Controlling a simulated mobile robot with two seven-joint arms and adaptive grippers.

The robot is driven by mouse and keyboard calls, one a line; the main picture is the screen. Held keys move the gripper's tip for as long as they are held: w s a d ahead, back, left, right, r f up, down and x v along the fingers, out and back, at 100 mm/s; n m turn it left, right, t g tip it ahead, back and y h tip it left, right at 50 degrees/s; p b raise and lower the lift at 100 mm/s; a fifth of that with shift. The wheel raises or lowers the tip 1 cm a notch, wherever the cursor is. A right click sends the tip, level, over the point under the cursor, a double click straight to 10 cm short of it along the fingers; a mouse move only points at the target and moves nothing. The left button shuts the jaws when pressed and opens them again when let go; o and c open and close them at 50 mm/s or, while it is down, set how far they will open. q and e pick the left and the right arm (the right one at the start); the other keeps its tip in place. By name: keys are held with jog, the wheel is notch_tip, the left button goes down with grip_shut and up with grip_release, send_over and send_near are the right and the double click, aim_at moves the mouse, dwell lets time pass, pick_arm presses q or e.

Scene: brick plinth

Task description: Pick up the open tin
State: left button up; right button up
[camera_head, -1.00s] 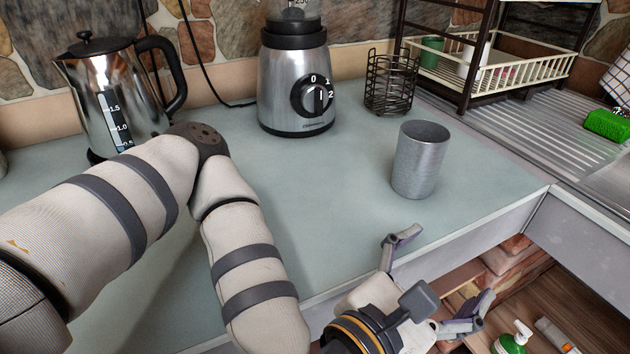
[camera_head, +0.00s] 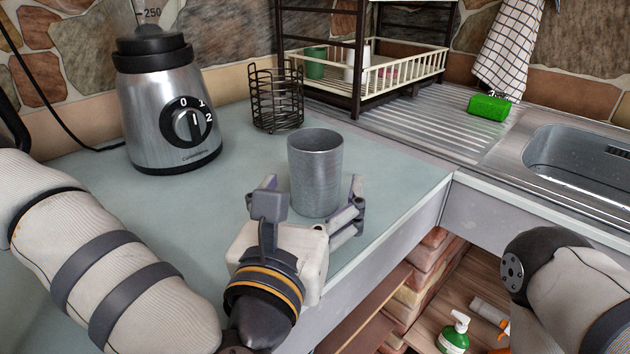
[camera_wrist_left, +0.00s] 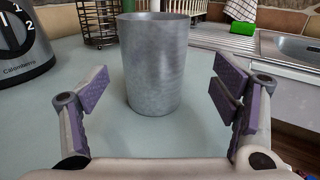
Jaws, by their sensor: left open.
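The open tin (camera_head: 315,175) is a grey metal cylinder standing upright on the counter, open at the top. It also shows in the left wrist view (camera_wrist_left: 152,65), centred ahead of the fingers. My left gripper (camera_head: 308,205) is open just in front of the tin, at the counter's front edge. In the wrist view its fingers (camera_wrist_left: 155,100) stand to either side of the tin, with gaps on both sides. The lower tin is partly hidden in the head view. My right arm shows at the lower right; its gripper is out of view.
A blender (camera_head: 168,105) and a black wire basket (camera_head: 276,98) stand behind the tin on the counter (camera_head: 120,205). A dish rack (camera_head: 400,72), green sponge (camera_head: 489,107) and sink (camera_head: 590,165) are to the right. A green-and-white bottle (camera_head: 454,335) is below the counter.

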aim_at(309, 185)
pick_arm(q)
jog(key=x, duration=0.4)
jog(key=shift+w+a+f, duration=0.2)
jog(key=shift+w+a, duration=0.05)
jog(key=shift+w, duration=0.2)
jog(key=c, duration=1.2)
jog(key=shift+c, duration=0.2)
